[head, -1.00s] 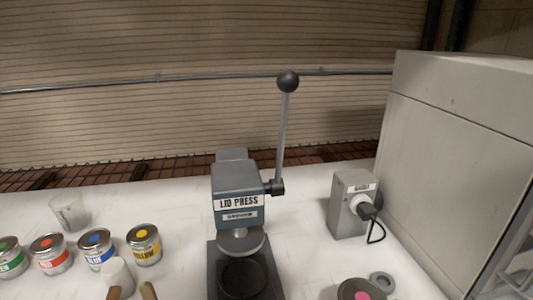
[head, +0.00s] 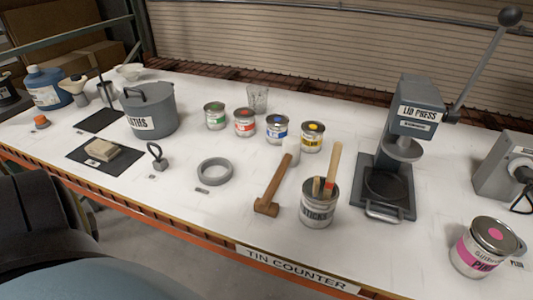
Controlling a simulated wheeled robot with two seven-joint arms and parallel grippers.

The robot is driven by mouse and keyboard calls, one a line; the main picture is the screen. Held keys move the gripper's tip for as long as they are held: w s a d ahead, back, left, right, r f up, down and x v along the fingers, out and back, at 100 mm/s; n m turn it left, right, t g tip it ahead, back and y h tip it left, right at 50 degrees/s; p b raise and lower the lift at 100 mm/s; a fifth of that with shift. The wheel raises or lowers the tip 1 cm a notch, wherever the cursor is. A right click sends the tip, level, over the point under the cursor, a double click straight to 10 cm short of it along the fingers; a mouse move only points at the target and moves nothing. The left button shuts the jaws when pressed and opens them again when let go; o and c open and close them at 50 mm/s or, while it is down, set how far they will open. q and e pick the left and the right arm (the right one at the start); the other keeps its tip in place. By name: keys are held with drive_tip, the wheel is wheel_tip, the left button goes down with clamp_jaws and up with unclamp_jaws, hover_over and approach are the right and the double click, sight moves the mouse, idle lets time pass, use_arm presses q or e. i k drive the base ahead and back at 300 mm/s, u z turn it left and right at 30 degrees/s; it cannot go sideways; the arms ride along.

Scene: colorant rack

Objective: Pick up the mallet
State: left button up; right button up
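The mallet (head: 272,190) lies on the white counter (head: 225,215) near its front edge in the head view. Its brown wooden shaft slants from upper right to lower left, with a short brown crosspiece at the near end. A white cylinder (head: 291,150) is at its far end; I cannot tell whether it is part of the mallet. Neither of my grippers shows in the head view.
A tin of sticks (head: 318,212) stands close right of the mallet, and a grey ring (head: 214,171) lies to its left. Several paint tins (head: 277,130) stand behind. The lid press (head: 408,125) and a pink-labelled tin (head: 484,249) are farther right.

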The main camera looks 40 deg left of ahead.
sight(291, 144)
drive_tip(key=u, duration=1.25)
drive_tip(key=i, duration=0.45)
drive_tip(key=z, duration=0.2)
